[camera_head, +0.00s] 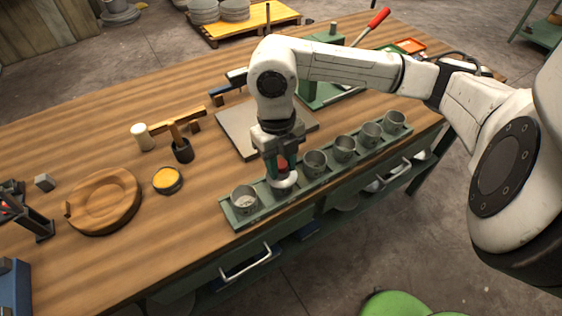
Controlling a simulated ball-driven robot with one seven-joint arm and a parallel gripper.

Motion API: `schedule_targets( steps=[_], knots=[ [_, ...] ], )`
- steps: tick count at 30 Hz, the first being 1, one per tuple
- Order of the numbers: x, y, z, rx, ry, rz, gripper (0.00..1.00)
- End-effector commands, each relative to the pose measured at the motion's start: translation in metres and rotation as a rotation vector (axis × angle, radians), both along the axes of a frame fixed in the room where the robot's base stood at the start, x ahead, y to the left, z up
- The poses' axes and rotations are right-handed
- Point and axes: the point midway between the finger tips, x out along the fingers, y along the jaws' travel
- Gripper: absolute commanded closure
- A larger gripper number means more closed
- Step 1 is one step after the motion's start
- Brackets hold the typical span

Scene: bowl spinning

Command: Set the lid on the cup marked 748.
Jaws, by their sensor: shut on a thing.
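My gripper (281,167) points down over the green cup tray (262,212), shut on a lid. The lid (285,181) is pale, with a red part showing between the fingers. It is low over the tray, in the gap between the leftmost grey cup (244,203) and the cup to its right (315,165). I cannot tell whether a cup stands under the lid or whether they touch. More grey cups stand in the row, such as one in the middle (345,150) and one at the far right end (395,123). The number 748 is not readable on any cup.
A grey board (239,127) lies behind the tray. A round wooden dish (104,202), a yellow-topped tin (168,180), a dark cup (183,151) and a mallet (143,137) are to the left. Drawers with handles lie below the table's front edge.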

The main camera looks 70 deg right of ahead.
Motion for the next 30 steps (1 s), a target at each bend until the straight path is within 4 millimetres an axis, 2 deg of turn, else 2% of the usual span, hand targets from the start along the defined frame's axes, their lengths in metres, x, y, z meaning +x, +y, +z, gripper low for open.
schedule_targets(
  steps=[2,3,12,17,24,30],
  knots=[
    [0.0000,0.0000,0.0001,0.000,0.000,0.000,0.81],
    [0.0000,0.0000,0.0001,0.000,0.000,0.000,0.64],
    [0.0000,0.0000,0.0000,0.000,0.000,0.000,0.36],
    [0.0000,0.0000,0.0000,0.000,0.000,0.000,0.36],
    [0.0000,0.0000,-0.0001,0.000,0.000,0.000,0.15],
    [0.0000,0.0000,0.0000,0.000,0.000,0.000,0.15]
  ],
)
